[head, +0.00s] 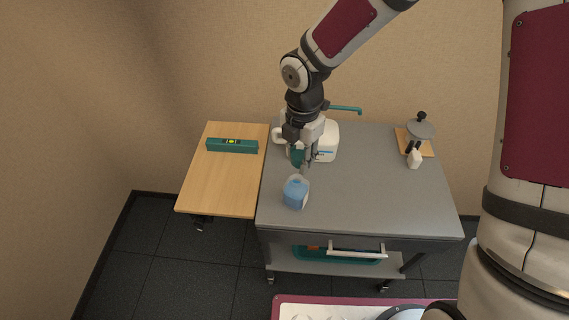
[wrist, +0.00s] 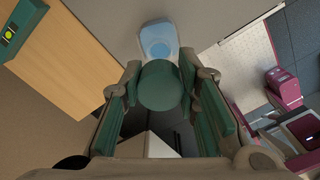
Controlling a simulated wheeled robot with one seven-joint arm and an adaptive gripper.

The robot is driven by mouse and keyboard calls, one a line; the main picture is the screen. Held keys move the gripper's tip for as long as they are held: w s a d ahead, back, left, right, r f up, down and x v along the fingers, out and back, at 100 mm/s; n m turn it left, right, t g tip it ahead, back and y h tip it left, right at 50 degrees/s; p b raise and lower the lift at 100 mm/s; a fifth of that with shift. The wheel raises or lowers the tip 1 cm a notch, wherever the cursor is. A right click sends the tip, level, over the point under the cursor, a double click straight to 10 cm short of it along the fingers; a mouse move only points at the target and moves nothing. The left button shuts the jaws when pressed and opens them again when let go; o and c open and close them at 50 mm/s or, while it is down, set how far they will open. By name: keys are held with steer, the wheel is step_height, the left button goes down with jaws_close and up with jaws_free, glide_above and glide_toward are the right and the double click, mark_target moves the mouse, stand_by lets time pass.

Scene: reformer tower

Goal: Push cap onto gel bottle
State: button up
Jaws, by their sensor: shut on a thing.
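The gel bottle (head: 296,194) is translucent blue with a pale upper part. It stands near the front left of the grey cart top, and its top shows in the wrist view (wrist: 158,42). My gripper (head: 306,164) is above the cart, behind and slightly right of the bottle in the head view. In the wrist view its fingers (wrist: 160,92) are shut on a round dark green cap (wrist: 161,84). The cap overlaps the near edge of the bottle in that view; I see no clear contact. The head view does not show the cap clearly.
A white container (head: 326,143) with a teal spout stands close behind my gripper. A teal level (head: 232,146) lies on the wooden side leaf (head: 218,186). A small white bottle (head: 415,159) and a wooden board (head: 428,148) are at right. The cart top's (head: 375,195) middle and right front are clear.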

steer(key=shift+a, duration=0.1)
stand_by(0.3)
steer(key=b, duration=0.2)
glide_above(297, 182)
steer(key=shift+f, duration=2.5)
steer(key=shift+f+b, duration=0.3)
steer(key=shift+f, duration=0.05)
steer(key=o, duration=0.8)
steer(key=shift+o, duration=0.2)
steer(key=shift+r+p, duration=1.75)
steer(key=shift+r, duration=1.25)
